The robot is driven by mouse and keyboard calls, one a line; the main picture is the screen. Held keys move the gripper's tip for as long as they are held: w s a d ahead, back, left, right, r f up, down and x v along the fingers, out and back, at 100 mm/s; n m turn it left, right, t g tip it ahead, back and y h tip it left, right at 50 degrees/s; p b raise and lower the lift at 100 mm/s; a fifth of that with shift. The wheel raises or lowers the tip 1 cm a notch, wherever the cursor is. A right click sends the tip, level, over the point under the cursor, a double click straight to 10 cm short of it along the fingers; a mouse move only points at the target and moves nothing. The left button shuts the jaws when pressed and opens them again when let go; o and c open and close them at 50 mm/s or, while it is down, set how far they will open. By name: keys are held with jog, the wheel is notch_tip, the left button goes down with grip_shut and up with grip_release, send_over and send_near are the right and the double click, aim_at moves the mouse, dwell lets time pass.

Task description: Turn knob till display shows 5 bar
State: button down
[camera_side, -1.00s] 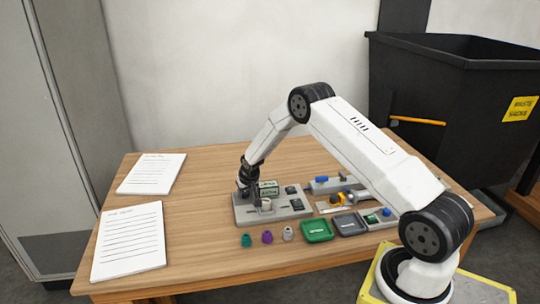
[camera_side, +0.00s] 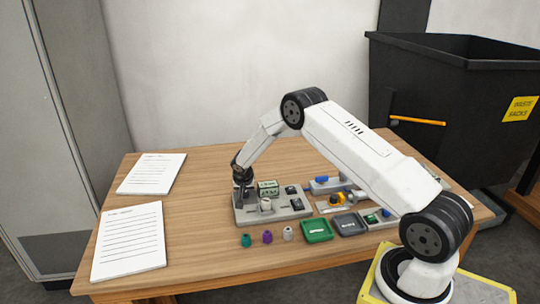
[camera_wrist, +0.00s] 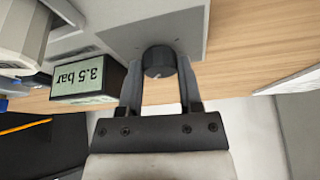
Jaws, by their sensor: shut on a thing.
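The knob (camera_wrist: 158,61) is a dark round cap on the grey panel. My gripper (camera_wrist: 160,78) is shut on it, one finger on each side, in the wrist view. The display (camera_wrist: 82,78) beside it reads "3.5 bar", upside down in the wrist view. In the side view my gripper (camera_side: 242,192) is low over the left end of the grey panel (camera_side: 272,215), and the knob is hidden behind it. The display box (camera_side: 268,188) stands just right of my gripper, its text too small to read there.
Teal (camera_side: 246,240), purple (camera_side: 267,237) and grey (camera_side: 288,233) pieces stand before the panel. A green tray (camera_side: 317,230) and a dark tray (camera_side: 349,224) are to their right. Two paper sheets lie at the left. A black waste bin (camera_side: 455,110) stands behind the table.

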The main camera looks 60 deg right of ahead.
jog(key=shift+a+m, duration=0.1)
jog(key=shift+m, duration=0.6)
jog(key=shift+c, duration=1.3)
grip_release()
jog(key=shift+r, duration=0.1)
jog(key=v, duration=0.7)
jog(key=shift+a+r, duration=0.2)
jog(key=shift+r, duration=0.05)
